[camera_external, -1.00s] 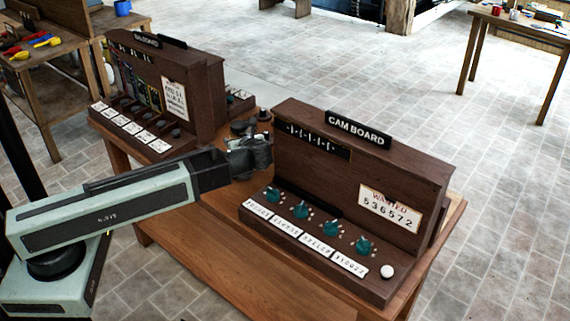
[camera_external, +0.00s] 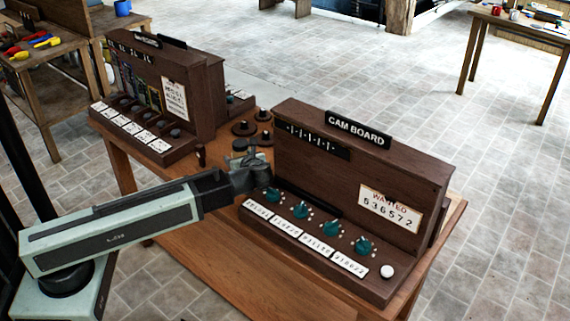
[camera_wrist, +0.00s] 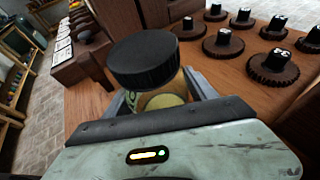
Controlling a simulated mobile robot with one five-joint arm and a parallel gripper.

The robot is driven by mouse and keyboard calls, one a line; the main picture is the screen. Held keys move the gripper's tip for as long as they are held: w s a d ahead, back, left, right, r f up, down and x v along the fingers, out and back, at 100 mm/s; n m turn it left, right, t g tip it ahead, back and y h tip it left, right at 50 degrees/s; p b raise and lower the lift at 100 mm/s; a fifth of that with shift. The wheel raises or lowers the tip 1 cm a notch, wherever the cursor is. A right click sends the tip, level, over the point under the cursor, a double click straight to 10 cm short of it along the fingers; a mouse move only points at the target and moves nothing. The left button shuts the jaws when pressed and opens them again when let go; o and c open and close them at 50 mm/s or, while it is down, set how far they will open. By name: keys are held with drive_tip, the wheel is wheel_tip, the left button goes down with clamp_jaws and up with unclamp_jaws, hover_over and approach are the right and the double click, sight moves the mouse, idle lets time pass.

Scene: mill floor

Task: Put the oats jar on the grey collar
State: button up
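The oats jar (camera_wrist: 148,62) has a wide black lid and a pale yellowish body. In the wrist view it sits between the two grey fingers of my gripper (camera_wrist: 160,94), which close on its sides. My housing hides the lower body of the jar. In the external view my gripper (camera_external: 254,166) is over the table beside the left end of the cam board; the jar is small and hard to make out there. I cannot pick out a grey collar in either view.
The cam board (camera_external: 352,172) with green knobs stands just right of my gripper. Another dark board (camera_external: 165,90) stands to the left. Several dark toothed wheels with upright pegs (camera_wrist: 223,42) stand on the wooden table (camera_external: 190,215). Bare tabletop shows between the boards.

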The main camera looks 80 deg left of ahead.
drive_tip(key=shift+o, duration=0.3)
drive_tip(key=shift+r, duration=0.1)
drive_tip(key=shift+w+d+r+p, duration=0.1)
drive_tip(key=shift+d+r+p, duration=0.05)
drive_tip(key=shift+r+p, duration=0.15)
drive_tip(key=p+v, duration=0.4)
drive_tip(key=v, duration=0.7)
drive_tip(key=shift+d, duration=0.35)
